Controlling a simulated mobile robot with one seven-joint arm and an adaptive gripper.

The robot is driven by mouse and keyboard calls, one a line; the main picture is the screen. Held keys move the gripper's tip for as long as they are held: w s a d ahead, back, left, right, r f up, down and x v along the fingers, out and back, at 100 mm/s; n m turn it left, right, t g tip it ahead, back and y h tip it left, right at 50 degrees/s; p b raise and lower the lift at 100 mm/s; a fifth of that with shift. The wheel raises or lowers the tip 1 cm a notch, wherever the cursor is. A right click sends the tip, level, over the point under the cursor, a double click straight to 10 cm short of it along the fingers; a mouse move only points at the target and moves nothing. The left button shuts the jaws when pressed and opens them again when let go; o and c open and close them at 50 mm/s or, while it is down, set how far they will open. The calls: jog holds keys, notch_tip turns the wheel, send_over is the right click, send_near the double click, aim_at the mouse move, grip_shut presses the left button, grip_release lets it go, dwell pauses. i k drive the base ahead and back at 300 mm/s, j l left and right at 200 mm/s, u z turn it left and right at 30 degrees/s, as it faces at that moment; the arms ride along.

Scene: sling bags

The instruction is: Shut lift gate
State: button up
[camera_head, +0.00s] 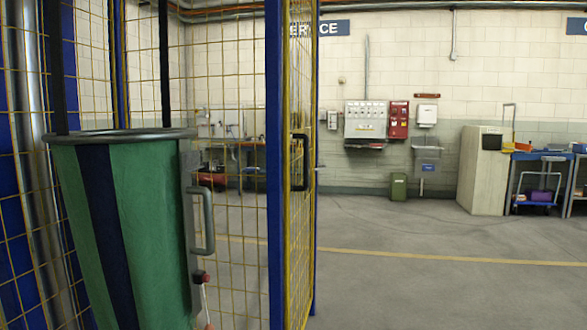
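A narrow yellow mesh panel with blue uprights, which looks like the lift gate (307,230), stands upright near the middle of the head view. I see it nearly edge-on, and it appears to stand open, with clear floor to its right. A black D-shaped handle (305,162) is on it at mid height. A blue post (274,165) stands along its left side. A green sling bag (150,225) with a dark blue stripe and dark rim hangs from black straps close at the left. My gripper is not in view.
A grey handle (209,220) and a small red knob (201,277) are beside the bag. Yellow mesh walls enclose the left side. Open grey floor (420,260) lies right. A green bin (398,187), cabinet (483,170) and blue cart (535,195) stand at the far wall.

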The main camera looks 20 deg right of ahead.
aim_at(286, 65)
jog(key=i+l, duration=0.15)
jog(key=l, duration=0.25)
jog(key=i+l, duration=0.15)
jog(key=l, duration=0.2)
jog(key=i+l, duration=0.15)
jog(key=l, duration=0.25)
jog(key=i+l, duration=0.15)
jog(key=l, duration=0.2)
jog(key=i+l, duration=0.2)
jog(key=l, duration=0.2)
jog(key=i+l, duration=0.15)
jog(key=l, duration=0.25)
jog(key=i+l, duration=0.15)
jog(key=i, duration=0.15)
jog(key=i+l, duration=0.15)
jog(key=i, duration=0.2)
